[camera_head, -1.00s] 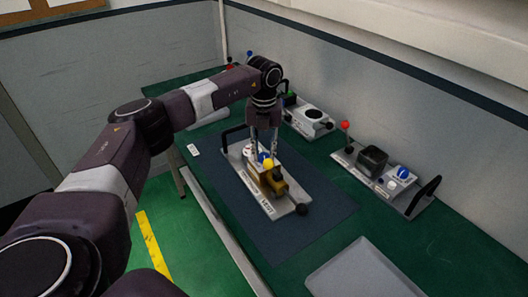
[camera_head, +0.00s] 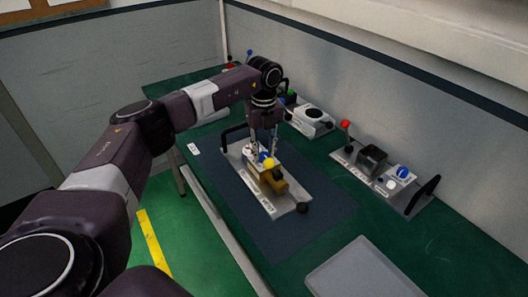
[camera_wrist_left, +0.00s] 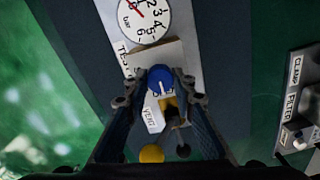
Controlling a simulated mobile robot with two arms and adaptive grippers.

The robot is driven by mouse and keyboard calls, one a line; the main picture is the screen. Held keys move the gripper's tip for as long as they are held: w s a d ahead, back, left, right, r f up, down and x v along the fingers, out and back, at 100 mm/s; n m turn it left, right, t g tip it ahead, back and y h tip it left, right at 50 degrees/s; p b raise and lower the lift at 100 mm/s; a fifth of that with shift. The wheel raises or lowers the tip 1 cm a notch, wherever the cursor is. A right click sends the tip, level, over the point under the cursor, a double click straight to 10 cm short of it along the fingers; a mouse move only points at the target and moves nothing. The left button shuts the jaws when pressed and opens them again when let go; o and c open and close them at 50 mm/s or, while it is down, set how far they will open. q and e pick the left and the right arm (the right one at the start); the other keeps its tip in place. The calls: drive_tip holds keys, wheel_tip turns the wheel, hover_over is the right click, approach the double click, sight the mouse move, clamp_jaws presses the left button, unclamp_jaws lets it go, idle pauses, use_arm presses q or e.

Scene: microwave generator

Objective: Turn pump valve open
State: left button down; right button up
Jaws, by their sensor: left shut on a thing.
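The pump unit is a light metal plate (camera_head: 237,163) with a black handle, a round white gauge, a blue knob and a brass-coloured body (camera_head: 272,182). My left gripper (camera_head: 263,152) reaches down onto it from above. In the left wrist view the gripper (camera_wrist_left: 162,88) has its fingers on either side of the blue knob (camera_wrist_left: 160,80), shut on it. A "VENT" label (camera_wrist_left: 152,113) lies below the knob. The gauge (camera_wrist_left: 145,18) has a red needle. A yellow ball (camera_wrist_left: 151,153) stands close by; it also shows in the head view (camera_head: 268,162). My right gripper is out of view.
A unit with a red ball lever and blue knob (camera_head: 403,172) stands to the right. Another unit (camera_head: 312,120) stands behind. A grey tray (camera_head: 365,270) lies at the front right. The dark mat (camera_head: 325,212) has free room around the plate.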

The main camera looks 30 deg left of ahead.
sight(264, 155)
use_arm(q)
drive_tip(key=shift+r, duration=0.1)
drive_tip(key=c, duration=1.6)
unclamp_jaws()
drive_tip(key=shift+d, duration=0.1)
wheel_tip(264, 155, up, 12)
